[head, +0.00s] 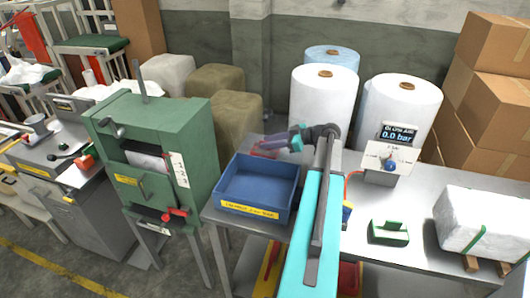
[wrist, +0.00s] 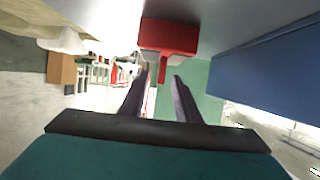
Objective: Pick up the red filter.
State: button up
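The red filter (wrist: 168,36) shows in the wrist view at the top centre, as a red block with a narrower red stem. The stem lies between the tips of my gripper (wrist: 162,74), with gaps visible at the sides. My gripper is open, its two dark fingers spread. In the head view my gripper (head: 276,143) points left, low over the table behind the blue bin. A small red shape (head: 262,152) near its tips appears to be the filter, mostly hidden by the gripper and the bin. Contact between fingers and filter cannot be told.
The blue bin (head: 258,211) with a yellow label stands close in front of my gripper. A green machine (head: 150,140) is at left. White rolls (head: 322,100) stand behind. A gauge stand (head: 385,165), green holder (head: 389,233) and white block (head: 485,222) are at right.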

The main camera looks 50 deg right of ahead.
jog(key=shift+c, duration=0.5)
grip_shut()
jog(key=shift+r, duration=0.2)
notch_tip(320, 180, up, 10)
jog(key=b, duration=0.3)
jog(key=shift+f, duration=0.15)
dwell(0.3)
dwell(0.5)
